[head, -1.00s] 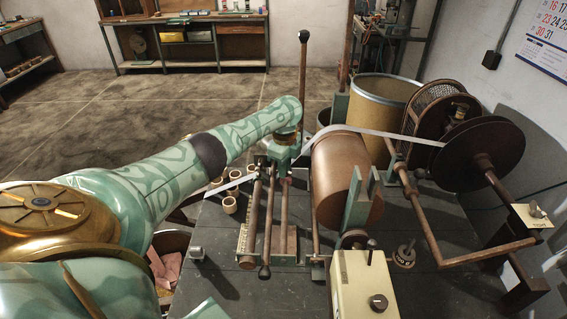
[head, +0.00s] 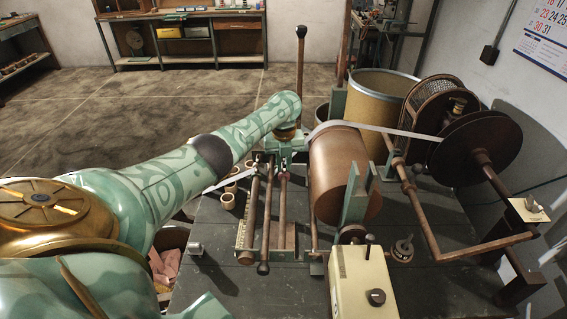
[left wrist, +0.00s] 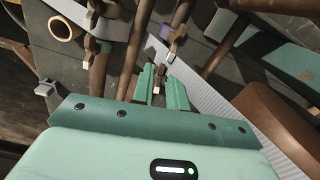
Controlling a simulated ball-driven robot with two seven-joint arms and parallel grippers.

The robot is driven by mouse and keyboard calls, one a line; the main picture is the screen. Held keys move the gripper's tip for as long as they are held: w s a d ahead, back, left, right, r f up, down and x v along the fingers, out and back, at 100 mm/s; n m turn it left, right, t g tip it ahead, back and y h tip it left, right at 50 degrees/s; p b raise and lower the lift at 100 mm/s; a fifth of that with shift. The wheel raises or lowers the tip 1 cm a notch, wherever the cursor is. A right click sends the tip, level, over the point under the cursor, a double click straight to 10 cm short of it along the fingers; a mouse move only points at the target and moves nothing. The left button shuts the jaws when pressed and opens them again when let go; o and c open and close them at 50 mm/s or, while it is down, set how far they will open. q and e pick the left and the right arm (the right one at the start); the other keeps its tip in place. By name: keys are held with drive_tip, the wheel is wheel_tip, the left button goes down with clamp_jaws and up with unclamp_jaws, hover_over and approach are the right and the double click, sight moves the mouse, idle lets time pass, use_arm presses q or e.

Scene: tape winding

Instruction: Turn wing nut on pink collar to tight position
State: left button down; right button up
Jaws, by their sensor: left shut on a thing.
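My left gripper (left wrist: 163,88) has its two green fingers close together in the left wrist view, shut on a small dark wing nut (left wrist: 158,73) that is mostly hidden between them. A small pinkish-purple collar face (left wrist: 163,31) shows beyond the fingertips on a rod fitting. In the head view my left arm reaches over the winding machine, and its gripper (head: 287,151) points down among the rods. A pinkish collar (head: 285,177) shows just below it on a rod. The wing nut's angle cannot be made out. My right gripper is not in view.
A large brown roller (head: 340,165) stands close right of my gripper, with a pale tape (head: 385,129) running over it to a dark reel (head: 477,150). Upright posts and parallel rods (head: 270,215) crowd the space. A cream control box (head: 358,285) stands in front.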

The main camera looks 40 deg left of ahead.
use_arm(q)
drive_tip(key=shift+m, duration=0.8)
drive_tip(key=shift+r, duration=0.1)
drive_tip(key=c, duration=1.7)
unclamp_jaws()
drive_tip(key=shift+c, duration=0.2)
wheel_tip(320, 180, up, 16)
drive_tip(key=p, duration=0.6)
drive_tip(key=shift+p, duration=0.35)
